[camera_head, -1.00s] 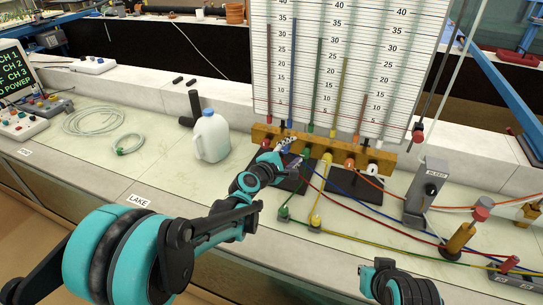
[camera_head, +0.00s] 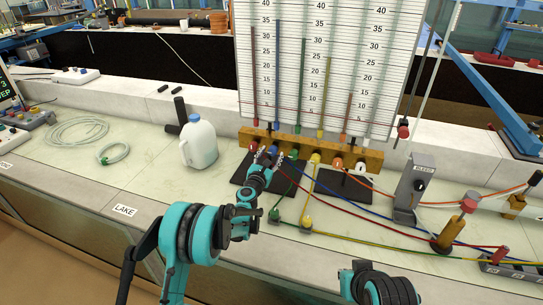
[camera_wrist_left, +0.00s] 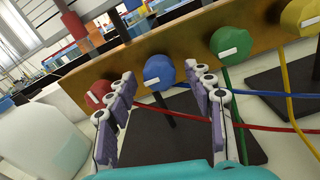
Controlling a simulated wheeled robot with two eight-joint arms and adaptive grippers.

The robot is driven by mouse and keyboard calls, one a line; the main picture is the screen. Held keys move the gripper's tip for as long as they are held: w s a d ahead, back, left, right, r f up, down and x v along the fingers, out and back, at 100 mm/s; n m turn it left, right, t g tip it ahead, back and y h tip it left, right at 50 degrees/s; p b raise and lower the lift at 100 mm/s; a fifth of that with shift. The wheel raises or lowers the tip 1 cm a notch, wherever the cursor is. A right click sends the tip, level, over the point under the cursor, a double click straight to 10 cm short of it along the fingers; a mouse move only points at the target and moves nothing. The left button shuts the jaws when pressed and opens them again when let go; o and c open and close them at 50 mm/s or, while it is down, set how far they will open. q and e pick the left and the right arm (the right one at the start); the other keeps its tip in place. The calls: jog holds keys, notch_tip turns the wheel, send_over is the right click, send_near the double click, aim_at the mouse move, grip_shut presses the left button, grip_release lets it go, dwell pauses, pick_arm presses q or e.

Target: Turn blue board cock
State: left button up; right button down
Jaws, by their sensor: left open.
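The red cock (camera_wrist_left: 98,94) is just left of the left finger, and the green cock (camera_wrist_left: 230,44) is right of the right finger.
The yellow cock (camera_wrist_left: 303,16) is further right. Coloured tubes run from the rail across the bench. A white jug (camera_head: 199,145) stands left of my gripper. A grey box (camera_head: 412,187) stands to the right.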

pick_arm(q)
jog(key=shift+w+d, duration=0.2)
jog(key=shift+w, duration=0.4)
jog(key=c, duration=1.2)
